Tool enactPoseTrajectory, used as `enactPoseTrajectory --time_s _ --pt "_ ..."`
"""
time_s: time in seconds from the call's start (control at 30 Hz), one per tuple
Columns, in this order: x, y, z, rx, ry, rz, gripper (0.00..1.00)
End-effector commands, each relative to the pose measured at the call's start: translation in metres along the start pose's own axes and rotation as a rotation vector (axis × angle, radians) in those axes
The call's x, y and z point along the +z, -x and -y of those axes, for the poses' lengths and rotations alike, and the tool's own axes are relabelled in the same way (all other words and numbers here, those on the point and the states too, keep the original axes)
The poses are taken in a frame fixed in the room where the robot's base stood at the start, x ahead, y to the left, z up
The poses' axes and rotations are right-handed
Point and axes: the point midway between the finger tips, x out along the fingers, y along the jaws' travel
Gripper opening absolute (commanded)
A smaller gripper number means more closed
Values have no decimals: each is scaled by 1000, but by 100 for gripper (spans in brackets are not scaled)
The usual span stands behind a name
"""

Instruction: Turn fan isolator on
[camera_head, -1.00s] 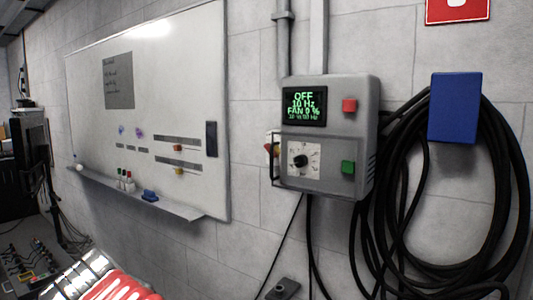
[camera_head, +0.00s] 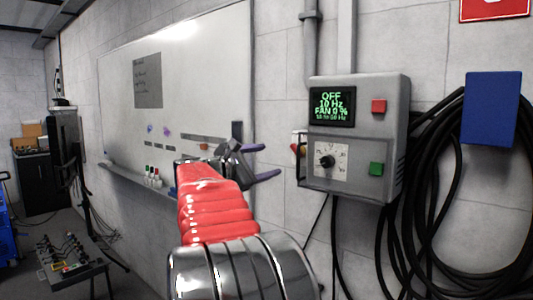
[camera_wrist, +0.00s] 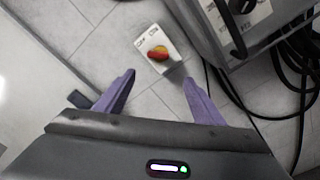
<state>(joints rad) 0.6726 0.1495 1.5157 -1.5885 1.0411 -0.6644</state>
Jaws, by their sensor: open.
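The fan isolator appears to be a white plate with a red and yellow rotary knob (camera_wrist: 158,54), seen ahead of my gripper in the wrist view. In the head view its red knob (camera_head: 294,148) shows edge-on at the left side of the grey control box (camera_head: 392,150). My gripper (camera_head: 270,161) has its purple fingers spread apart, pointing right toward the isolator. In the wrist view the gripper (camera_wrist: 159,78) is open and empty, the knob lying beyond and between the fingertips, seemingly apart from them. The box display (camera_head: 331,107) reads OFF, 10 Hz, FAN 0 %.
The control box juts from the wall just right of the isolator, with a dial (camera_head: 327,162), a red button (camera_head: 378,106) and a green button (camera_head: 376,169). Black cables (camera_head: 425,220) hang at right. A whiteboard (camera_head: 215,80) with a tray is at left.

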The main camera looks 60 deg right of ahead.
Motion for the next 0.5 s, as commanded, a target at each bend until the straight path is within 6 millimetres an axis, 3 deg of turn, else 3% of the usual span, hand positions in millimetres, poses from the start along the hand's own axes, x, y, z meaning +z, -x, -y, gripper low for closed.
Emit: enactPoseTrajectory --time_s 0.1,0.5 --pt "6 -10 -5 12 29 33 62" --pt "6 -12 -5 13 31 35 62"
